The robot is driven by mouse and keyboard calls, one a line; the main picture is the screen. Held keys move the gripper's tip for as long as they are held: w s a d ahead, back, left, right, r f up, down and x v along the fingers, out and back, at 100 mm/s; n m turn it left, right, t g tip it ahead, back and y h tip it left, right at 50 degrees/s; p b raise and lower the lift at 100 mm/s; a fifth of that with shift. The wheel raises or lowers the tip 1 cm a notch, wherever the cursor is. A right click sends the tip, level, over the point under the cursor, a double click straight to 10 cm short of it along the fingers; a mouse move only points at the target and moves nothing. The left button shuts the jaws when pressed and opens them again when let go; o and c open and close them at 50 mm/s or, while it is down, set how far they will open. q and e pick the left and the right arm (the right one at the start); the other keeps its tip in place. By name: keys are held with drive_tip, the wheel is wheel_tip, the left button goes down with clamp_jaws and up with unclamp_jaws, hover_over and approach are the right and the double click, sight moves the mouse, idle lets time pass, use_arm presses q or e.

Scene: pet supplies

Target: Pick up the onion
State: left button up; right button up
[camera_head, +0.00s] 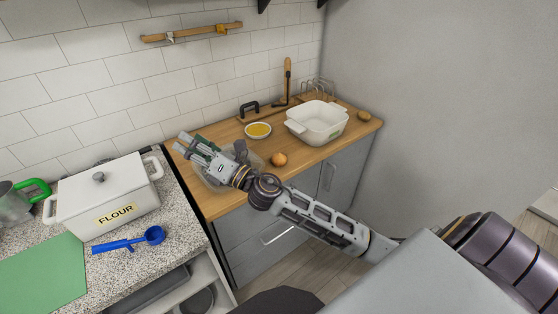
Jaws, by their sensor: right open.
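A round, orange-brown item (279,159) that looks like an onion sits on the wooden counter (330,152), near its front edge. A second, more oval brown item (364,115) lies at the right end of the counter; I cannot tell for sure which of the two is the onion. My right gripper (183,144) is open, with nothing seen between its fingers. It is over the left end of the wooden counter, left of the nearer brown item and apart from it. My left gripper is not in view.
A clear dish (206,184) is partly hidden under my right gripper. A yellow-filled bowl (258,131) and a white casserole (318,135) stand behind the nearer brown item. A flour box (103,196) and blue scoop (130,241) are on the speckled counter at left.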

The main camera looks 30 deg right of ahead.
drive_tip(key=s+a+n+g+y, duration=0.2)
drive_tip(key=a+n+g+y, duration=0.3)
drive_tip(key=n, duration=0.6)
drive_tip(key=n+g+h, duration=0.9)
drive_tip(key=n+h, duration=1)
drive_tip(key=n, duration=0.3)
approach(280, 155)
wheel_tip(280, 155, up, 2)
drive_tip(key=shift+s+r, duration=0.2)
drive_tip(key=shift+s, duration=0.1)
drive_tip(key=shift+a+p+x, duration=0.15)
drive_tip(key=shift+p+x, duration=0.15)
drive_tip(key=shift+x, duration=1.85)
drive_tip(key=shift+a+p+x, duration=0.15)
drive_tip(key=shift+p+x, duration=0.15)
drive_tip(key=shift+x, duration=1.85)
drive_tip(key=shift+s+f, duration=0.15)
